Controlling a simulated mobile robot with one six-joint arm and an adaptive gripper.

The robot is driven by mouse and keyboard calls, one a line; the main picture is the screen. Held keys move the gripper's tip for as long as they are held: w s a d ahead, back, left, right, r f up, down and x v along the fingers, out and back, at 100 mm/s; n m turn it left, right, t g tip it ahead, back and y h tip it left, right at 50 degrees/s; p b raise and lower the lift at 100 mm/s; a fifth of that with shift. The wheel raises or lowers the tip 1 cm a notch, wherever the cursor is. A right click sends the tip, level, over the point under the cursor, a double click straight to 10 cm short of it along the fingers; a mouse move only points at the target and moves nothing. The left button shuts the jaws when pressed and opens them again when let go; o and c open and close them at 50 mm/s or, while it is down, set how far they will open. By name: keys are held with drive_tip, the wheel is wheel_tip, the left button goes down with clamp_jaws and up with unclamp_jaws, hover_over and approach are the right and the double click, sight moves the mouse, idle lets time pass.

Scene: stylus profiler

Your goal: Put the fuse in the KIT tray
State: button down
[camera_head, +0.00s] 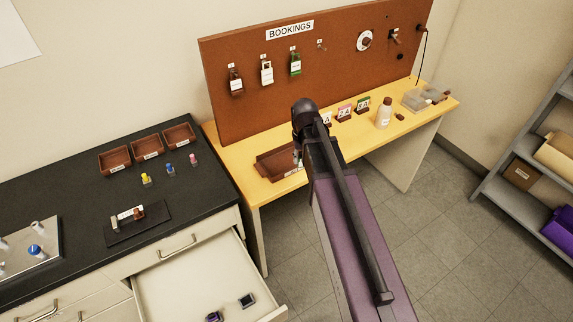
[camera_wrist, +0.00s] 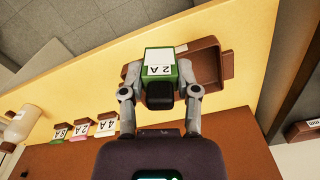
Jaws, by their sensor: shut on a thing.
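My gripper (camera_wrist: 160,72) is shut on a green block with a white label, which I take to be the fuse (camera_wrist: 176,54). Its label seems to read 2 A, and a dark part shows between the fingers. In the wrist view the brown tray (camera_wrist: 228,65) lies behind and beside the held fuse, on the yellow bench. Whether the fuse touches the tray cannot be told. In the head view the brown tray (camera_head: 268,167) sits at the bench's left end, with a small label at its front. My arm hides most of the gripper and the fuse there.
A brown pegboard (camera_head: 250,110) rises behind. An open drawer (camera_head: 180,285) juts from the black counter at left.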

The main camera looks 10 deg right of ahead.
drive_tip(key=a+f+n+b, duration=0.3)
drive_tip(key=a+f+b, duration=0.1)
drive_tip(key=f+b, duration=0.1)
drive_tip(key=shift+a+f+n, duration=0.35)
drive_tip(key=shift+f+n, duration=0.05)
drive_tip(key=shift+f, duration=0.15)
drive_tip(key=b, duration=0.2)
approach(286, 160)
drive_tip(key=d, duration=0.1)
drive_tip(key=d+f, duration=0.2)
drive_tip(key=shift+s+d, duration=0.3)
drive_tip(key=shift+d, duration=0.1)
drive_tip(key=shift+w+d, duration=0.15)
drive_tip(key=shift+w, duration=0.3)
drive_tip(key=shift+w+d+f, duration=0.1)
drive_tip(key=shift+w+f, duration=0.1)
drive_tip(key=shift+f, duration=0.1)
wheel_tip(286, 160, down, 3)
drive_tip(key=b, duration=0.3)
drive_tip(key=shift+s, duration=0.1)
